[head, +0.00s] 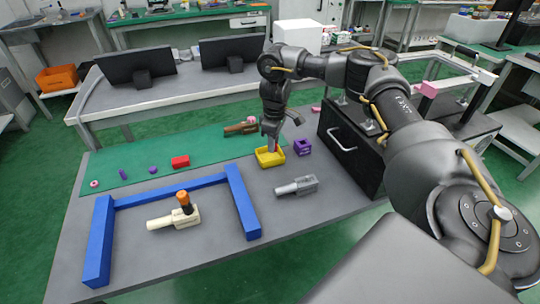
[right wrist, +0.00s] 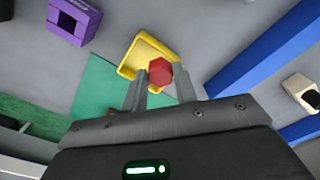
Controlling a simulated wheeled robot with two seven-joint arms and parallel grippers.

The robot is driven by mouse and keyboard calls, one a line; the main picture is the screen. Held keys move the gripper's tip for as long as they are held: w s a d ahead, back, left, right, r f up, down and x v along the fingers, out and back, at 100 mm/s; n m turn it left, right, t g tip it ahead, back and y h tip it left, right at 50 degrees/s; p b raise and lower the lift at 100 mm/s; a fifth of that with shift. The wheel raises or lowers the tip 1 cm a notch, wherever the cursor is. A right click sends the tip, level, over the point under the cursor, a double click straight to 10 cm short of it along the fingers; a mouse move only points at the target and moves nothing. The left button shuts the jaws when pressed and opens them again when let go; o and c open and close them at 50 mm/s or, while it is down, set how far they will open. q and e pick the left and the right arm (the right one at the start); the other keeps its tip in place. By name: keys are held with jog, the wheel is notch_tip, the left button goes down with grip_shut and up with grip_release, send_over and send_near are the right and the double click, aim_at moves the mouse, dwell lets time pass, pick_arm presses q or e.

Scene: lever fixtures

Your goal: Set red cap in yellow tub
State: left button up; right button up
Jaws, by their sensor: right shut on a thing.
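The red cap (right wrist: 160,72) sits between the fingertips of my right gripper (right wrist: 161,88) in the right wrist view. It looks six-sided. The yellow tub (head: 269,159) stands on the grey table in the head view. My right gripper (head: 272,141) points down right over the tub there, with a small red bit of the cap showing at its tips. In the right wrist view the tub (right wrist: 143,52) lies beyond the cap, partly hidden by it and a finger. I cannot tell how far the cap is above the tub's floor. My left gripper is not in view.
A purple container (head: 302,147) stands close right of the tub. A grey lever fixture (head: 297,187) lies in front. A black cabinet (head: 345,145) is to the right. A blue frame (head: 172,186) surrounds a beige fixture (head: 172,219). A red block (head: 180,162) lies left on the green mat.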

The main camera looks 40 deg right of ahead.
jog(key=shift+w+d+f, duration=0.2)
jog(key=shift+w+f, duration=0.4)
jog(key=shift+f, duration=0.15)
jog(key=shift+w+d+f, duration=0.15)
jog(key=shift+w+f, duration=0.45)
jog(key=shift+f, duration=0.15)
jog(key=f, duration=0.3)
jog(key=shift+w+d+f+b, duration=0.1)
jog(key=shift+w+f+b, duration=0.15)
jog(key=shift+b, duration=0.1)
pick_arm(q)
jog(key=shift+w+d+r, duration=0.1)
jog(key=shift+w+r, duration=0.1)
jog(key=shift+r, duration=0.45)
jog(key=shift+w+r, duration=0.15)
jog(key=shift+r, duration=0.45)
pick_arm(e)
jog(key=shift+f, duration=0.2)
jog(key=o, duration=0.8)
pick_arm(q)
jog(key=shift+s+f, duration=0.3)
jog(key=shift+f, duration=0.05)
